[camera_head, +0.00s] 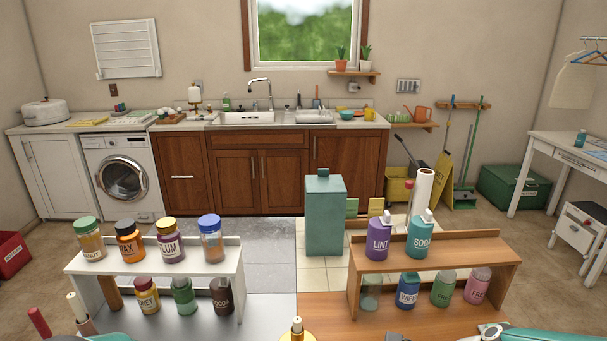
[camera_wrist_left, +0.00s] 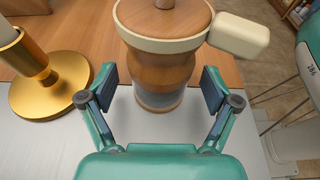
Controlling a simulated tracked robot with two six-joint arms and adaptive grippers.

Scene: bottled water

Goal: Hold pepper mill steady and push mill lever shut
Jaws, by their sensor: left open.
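The pepper mill (camera_wrist_left: 158,70) stands upright in the left wrist view, with a brown wooden body, a domed wooden top and a cream collar. Its cream lever (camera_wrist_left: 240,36) sticks out to the right from the collar. My left gripper (camera_wrist_left: 158,88) is open, one finger on each side of the mill's lower body, with gaps visible. I cannot make out the mill in the head view. A teal and grey part of my right arm (camera_head: 540,334) shows at the head view's bottom right edge; its fingers are not clear.
A brass candlestick (camera_wrist_left: 48,88) stands close left of the left gripper; its candle top (camera_head: 297,327) shows in the head view. A white shelf (camera_head: 240,262) and a wooden shelf (camera_head: 515,268) hold several bottles and jars. A teal canister (camera_head: 324,220) stands between them.

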